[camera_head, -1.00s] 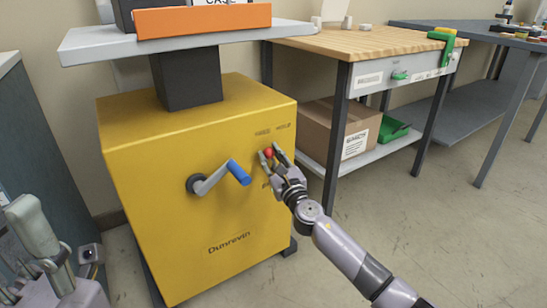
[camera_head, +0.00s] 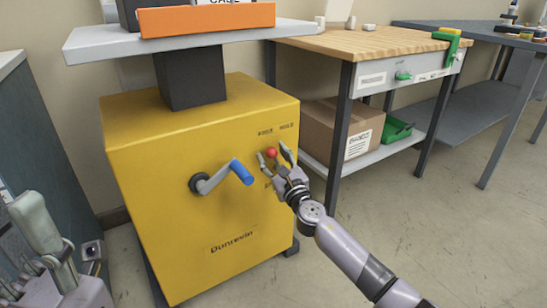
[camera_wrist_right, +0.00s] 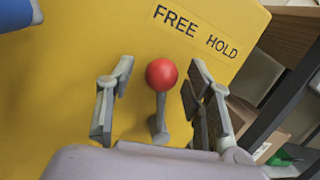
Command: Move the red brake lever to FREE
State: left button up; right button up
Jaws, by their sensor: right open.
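The red brake lever has a round red knob (camera_wrist_right: 161,75) on a short grey stem (camera_wrist_right: 159,122), on the front of the yellow machine (camera_head: 200,225). The labels FREE (camera_wrist_right: 175,20) and HOLD (camera_wrist_right: 222,46) are above it. The knob is below FREE and to the left of HOLD in the wrist view. My right gripper (camera_head: 275,155) is open at the lever. Its fingers stand on either side of the knob, with a gap visible on both sides in the wrist view. My left gripper (camera_head: 42,245) is at the lower left, partly cut off, away from the machine.
A crank with a blue handle (camera_head: 240,172) sticks out left of the lever. A wooden-topped bench (camera_head: 365,42) stands to the right, with a cardboard box (camera_head: 328,125) and a green bin (camera_head: 397,130) on its shelf. The floor at right is clear.

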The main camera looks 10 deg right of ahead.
jog(key=shift+s, duration=0.1)
jog(key=v, duration=1.1)
jog(key=shift+s, duration=0.4)
jog(key=shift+d+f, duration=0.1)
jog(key=shift+d, duration=0.05)
